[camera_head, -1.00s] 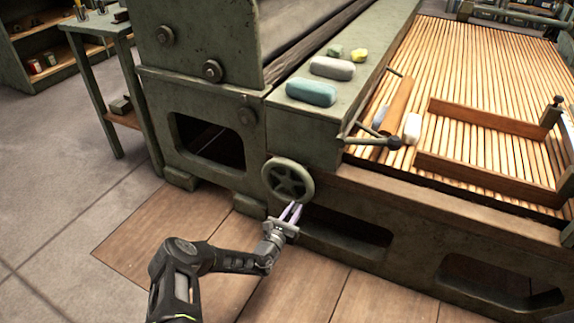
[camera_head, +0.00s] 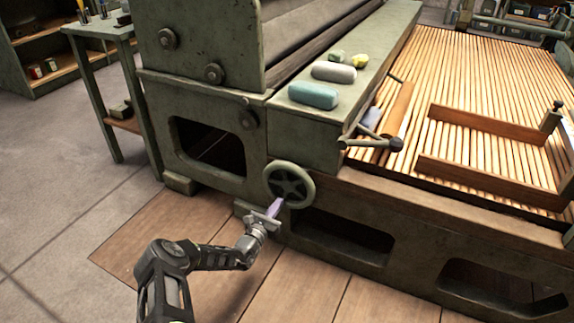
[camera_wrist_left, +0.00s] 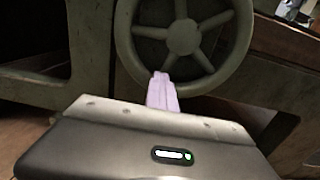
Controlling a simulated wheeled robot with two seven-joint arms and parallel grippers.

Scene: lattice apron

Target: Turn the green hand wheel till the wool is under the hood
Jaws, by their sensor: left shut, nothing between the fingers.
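The green hand wheel (camera_head: 290,182) is on the machine's front frame. It also shows in the left wrist view (camera_wrist_left: 183,38), with its spokes and hub facing me. My left gripper (camera_head: 276,207) is shut and empty, its pale purple fingers at the wheel's lower rim. In the left wrist view the fingertips (camera_wrist_left: 160,77) overlap the bottom of the rim; I cannot tell whether they touch it. The green hood (camera_head: 330,125) spans the left end of the slatted apron (camera_head: 480,80). No white wool shows on the apron now. My right gripper is out of view.
A lever with a dark knob (camera_head: 396,144) sticks out by the hood. Wooden rails (camera_head: 470,175) lie across the apron.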

